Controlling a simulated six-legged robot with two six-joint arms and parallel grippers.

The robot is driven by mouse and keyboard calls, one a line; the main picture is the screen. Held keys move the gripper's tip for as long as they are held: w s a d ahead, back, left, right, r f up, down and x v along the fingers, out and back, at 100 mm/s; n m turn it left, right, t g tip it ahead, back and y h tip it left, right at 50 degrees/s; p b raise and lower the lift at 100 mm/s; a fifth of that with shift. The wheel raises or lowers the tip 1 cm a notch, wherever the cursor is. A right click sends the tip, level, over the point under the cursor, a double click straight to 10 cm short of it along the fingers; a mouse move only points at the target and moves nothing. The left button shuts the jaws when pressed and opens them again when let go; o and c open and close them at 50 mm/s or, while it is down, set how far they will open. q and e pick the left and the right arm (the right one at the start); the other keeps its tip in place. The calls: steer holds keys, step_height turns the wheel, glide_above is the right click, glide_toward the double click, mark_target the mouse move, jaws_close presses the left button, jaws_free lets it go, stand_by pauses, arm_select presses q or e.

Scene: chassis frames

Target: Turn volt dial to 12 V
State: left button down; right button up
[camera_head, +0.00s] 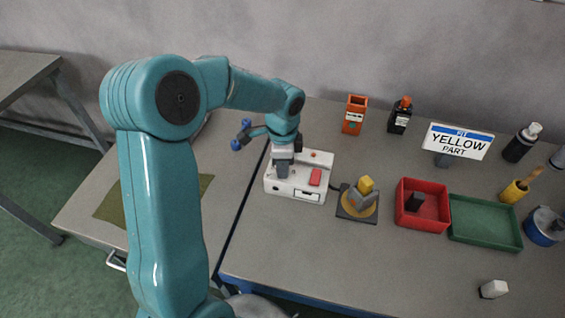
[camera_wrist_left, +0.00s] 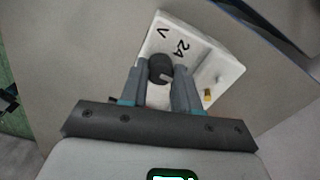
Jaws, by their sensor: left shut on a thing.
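The white power box (camera_head: 298,189) with a red switch (camera_head: 315,177) stands on the table in the head view. My left gripper (camera_head: 283,170) reaches down onto its left part and hides the dial there. In the left wrist view, the dark round volt dial (camera_wrist_left: 160,67) sits between the two grey fingers of my left gripper (camera_wrist_left: 160,82), which are shut on it. A pale pointer mark shows on the dial's lower right side. The printed marks "V" and "24" show on the white box face (camera_wrist_left: 205,52). No 12 mark is visible. My right gripper is not in view.
A round fixture with a yellow part (camera_head: 366,185) stands right of the box. Farther right are a red tray (camera_head: 440,222), a green tray (camera_head: 485,238) and a "YELLOW PART" sign (camera_head: 458,141). An orange holder (camera_head: 354,115) and dark bottle (camera_head: 399,116) stand behind.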

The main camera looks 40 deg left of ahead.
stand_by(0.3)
arm_select(q)
steer(key=c, duration=0.8)
jaws_free()
step_height(320, 180, up, 16)
steer(key=shift+r, duration=0.25)
steer(key=shift+d+f, duration=0.1)
